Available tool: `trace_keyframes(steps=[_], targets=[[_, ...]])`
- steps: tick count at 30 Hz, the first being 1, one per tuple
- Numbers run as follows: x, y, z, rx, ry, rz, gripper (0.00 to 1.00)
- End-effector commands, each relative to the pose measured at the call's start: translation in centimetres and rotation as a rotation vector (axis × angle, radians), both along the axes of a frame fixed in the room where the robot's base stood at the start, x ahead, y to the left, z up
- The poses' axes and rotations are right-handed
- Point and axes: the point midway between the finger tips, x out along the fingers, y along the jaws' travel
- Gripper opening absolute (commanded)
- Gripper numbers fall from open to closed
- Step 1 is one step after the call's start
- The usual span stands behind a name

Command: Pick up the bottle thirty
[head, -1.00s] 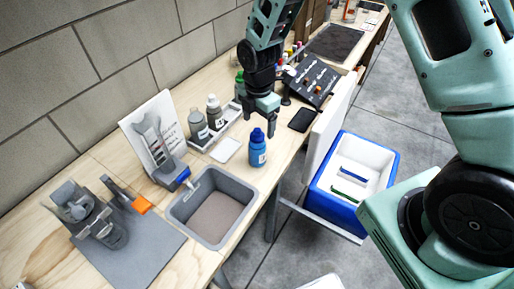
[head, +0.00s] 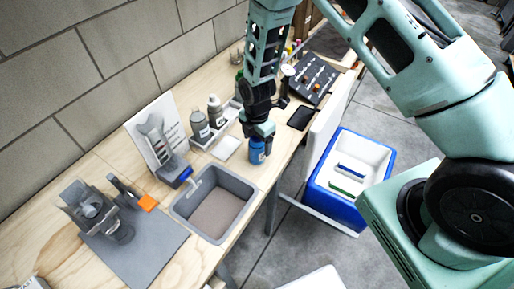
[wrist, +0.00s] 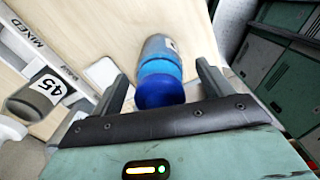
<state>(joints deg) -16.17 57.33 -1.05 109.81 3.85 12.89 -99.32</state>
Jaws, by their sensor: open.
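A blue bottle with a dark blue cap (wrist: 160,90) stands upright on the wooden bench; it also shows in the head view (head: 257,154). Its label is mostly turned away, and I cannot read the number. My gripper (head: 258,137) is over the bottle from above and hides its cap in the head view. In the wrist view my gripper (wrist: 161,72) is open, with one finger on each side of the bottle and gaps visible. The fingers do not appear to touch it.
Grey bottles (head: 200,128) stand in a tray left of the blue one; the wrist view shows one marked 45 (wrist: 36,98). A white card (head: 226,148) lies beside it. A blue-white box (head: 318,187) sits beyond the bench edge.

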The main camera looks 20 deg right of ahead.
Motion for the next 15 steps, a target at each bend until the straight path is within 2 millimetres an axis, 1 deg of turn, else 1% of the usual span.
trace_keyframes(steps=[3, 5, 6, 8, 9, 10, 15], targets=[[0.01, 0.0, 0.0, 0.0, 0.0, 0.0, 0.79], [0.01, 0.0, 0.01, 0.0, 0.0, 0.0, 0.62], [0.01, 0.0, 0.02, 0.0, 0.0, 0.0, 0.51], [0.01, 0.01, 0.02, 0.0, 0.0, 0.0, 0.34], [0.01, 0.01, 0.02, 0.0, 0.0, 0.0, 0.23], [0.01, 0.01, 0.03, 0.0, 0.0, 0.0, 0.17], [0.04, 0.03, 0.09, 0.0, -0.001, 0.0, 0.17]])
